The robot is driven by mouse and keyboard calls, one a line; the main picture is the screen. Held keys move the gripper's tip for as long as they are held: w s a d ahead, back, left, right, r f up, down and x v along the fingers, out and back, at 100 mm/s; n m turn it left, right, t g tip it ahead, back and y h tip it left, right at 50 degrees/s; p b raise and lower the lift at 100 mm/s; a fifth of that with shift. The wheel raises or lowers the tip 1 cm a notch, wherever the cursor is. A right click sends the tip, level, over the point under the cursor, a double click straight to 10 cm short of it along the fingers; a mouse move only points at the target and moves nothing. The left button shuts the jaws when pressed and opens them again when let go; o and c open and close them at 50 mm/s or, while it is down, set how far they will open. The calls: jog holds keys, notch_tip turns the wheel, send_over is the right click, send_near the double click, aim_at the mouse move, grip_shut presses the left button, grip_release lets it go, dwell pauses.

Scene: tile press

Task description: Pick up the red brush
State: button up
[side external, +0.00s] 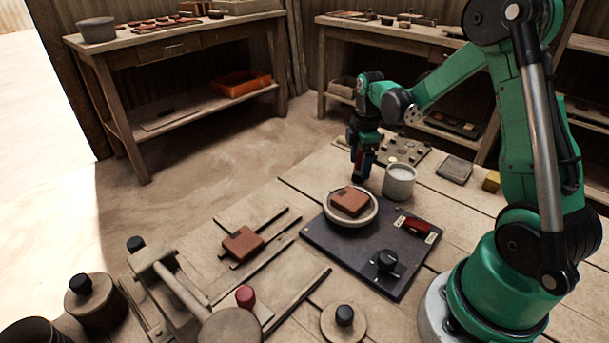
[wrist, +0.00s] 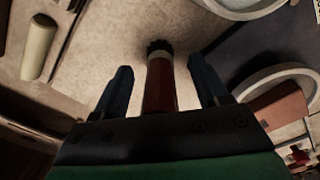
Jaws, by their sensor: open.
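The red brush (wrist: 159,85) shows in the wrist view as a red handle with a dark, bristly far end. It lies between the two blue fingers of my gripper (wrist: 160,72), with a visible gap on both sides. The fingers are open. In the side view my gripper (side external: 361,165) points down at the table, just left of the white cup (side external: 400,182). There the brush is mostly hidden by the fingers and too small to make out clearly.
The round dish (side external: 329,216) with a terracotta tile (side external: 350,201) stands close in front of my gripper, on a dark board (side external: 345,254). Behind is a plate with several small round pieces (side external: 414,150). A wooden press (side external: 181,293) stands at front left. The table left of my gripper is clear.

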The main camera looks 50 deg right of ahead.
grip_shut()
jog(key=shift+r, duration=0.1)
dwell(0.3)
notch_tip(320, 180, up, 20)
dwell(0.4)
